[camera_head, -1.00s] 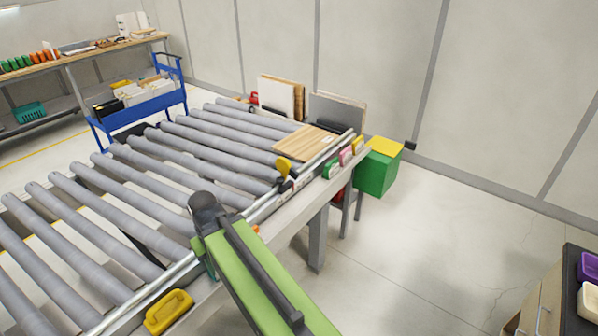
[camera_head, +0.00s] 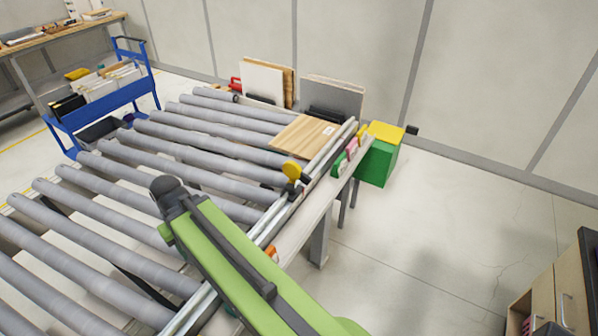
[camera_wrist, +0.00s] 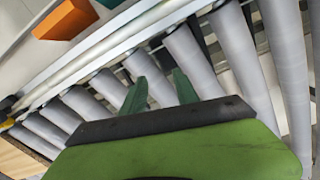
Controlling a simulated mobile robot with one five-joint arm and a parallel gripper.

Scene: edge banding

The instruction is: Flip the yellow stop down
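The yellow stop (camera_head: 291,171) is a round yellow paddle standing up at the conveyor's right rail (camera_head: 310,165), just in front of a light wooden board (camera_head: 306,134) on the rollers. In the wrist view a small yellow and dark part (camera_wrist: 8,118) shows at the left edge, probably the stop. My gripper (camera_wrist: 160,88) has two green fingers spread apart with nothing between them, above the rollers and beside the rail. It is apart from the stop. In the head view my green arm hides the gripper.
Grey rollers (camera_head: 140,165) fill the left and middle. An orange block (camera_wrist: 66,18) lies beyond the rail. Pink and green items (camera_head: 345,155) and a green box with a yellow top (camera_head: 378,162) are at right. Upright panels (camera_head: 332,95) stand behind.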

